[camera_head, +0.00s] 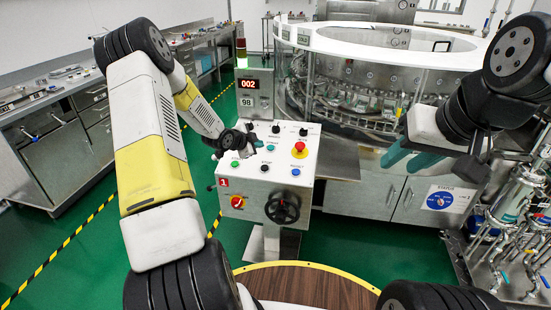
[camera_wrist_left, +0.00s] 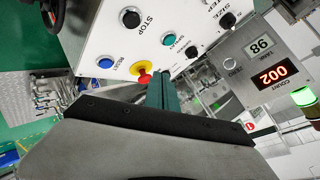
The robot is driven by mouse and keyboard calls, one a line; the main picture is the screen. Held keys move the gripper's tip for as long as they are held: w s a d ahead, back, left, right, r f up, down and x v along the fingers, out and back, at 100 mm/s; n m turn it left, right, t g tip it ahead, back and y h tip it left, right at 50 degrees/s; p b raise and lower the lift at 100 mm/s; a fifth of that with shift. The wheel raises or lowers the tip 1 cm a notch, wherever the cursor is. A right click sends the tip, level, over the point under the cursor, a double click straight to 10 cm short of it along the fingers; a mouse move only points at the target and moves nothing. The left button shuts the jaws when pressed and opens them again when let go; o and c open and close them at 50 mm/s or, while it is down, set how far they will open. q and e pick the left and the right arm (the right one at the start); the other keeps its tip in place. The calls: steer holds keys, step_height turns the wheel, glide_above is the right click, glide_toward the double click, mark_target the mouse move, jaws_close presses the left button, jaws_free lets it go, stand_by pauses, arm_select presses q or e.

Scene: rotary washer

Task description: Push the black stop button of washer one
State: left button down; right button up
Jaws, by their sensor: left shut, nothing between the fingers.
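The control panel (camera_head: 250,188) of washer one has a red "1" label on its front. The black stop button (camera_head: 265,167) sits on its sloped top, between a green button (camera_head: 235,163) and a blue reset button (camera_head: 295,172). In the left wrist view the black button (camera_wrist_left: 130,18) is beside the word STOP, near the top. My left gripper (camera_head: 246,141) is over the upper left of the panel, apart from the stop button. Its teal fingers (camera_wrist_left: 161,93) are shut and empty in the left wrist view. My right gripper (camera_head: 410,160) is open and empty at the right.
A red emergency knob (camera_head: 299,148) on a yellow base, a teal button (camera_head: 270,148) and black selector knobs share the panel. A display (camera_head: 250,83) reads 002 behind it. The round washer (camera_head: 360,85) stands behind right. A handwheel (camera_head: 282,208) juts from the panel's front.

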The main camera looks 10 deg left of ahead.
mark_target(265, 168)
arm_select(q)
steer(key=shift+w+d+f+h, duration=0.1)
steer(key=shift+w+f+h, duration=0.05)
steer(key=shift+f, duration=0.45)
steer(key=shift+w+d+f+h, duration=0.1)
steer(key=shift+w+f+h, duration=0.05)
steer(key=shift+f, duration=0.4)
steer(key=shift+w+f, duration=0.4)
steer(key=shift+f, duration=1)
steer(key=shift+w+f, duration=0.35)
steer(key=shift+f, duration=1.05)
steer(key=shift+w+f, duration=0.4)
steer(key=shift+f, duration=1)
steer(key=shift+f, duration=0.15)
steer(key=shift+w+f, duration=0.1)
steer(key=shift+f, duration=0.15)
steer(key=shift+w+f, duration=0.1)
steer(key=shift+f, duration=0.3)
steer(key=shift+r, duration=0.1)
steer(key=shift+s+r, duration=0.25)
steer(key=shift+r, duration=0.45)
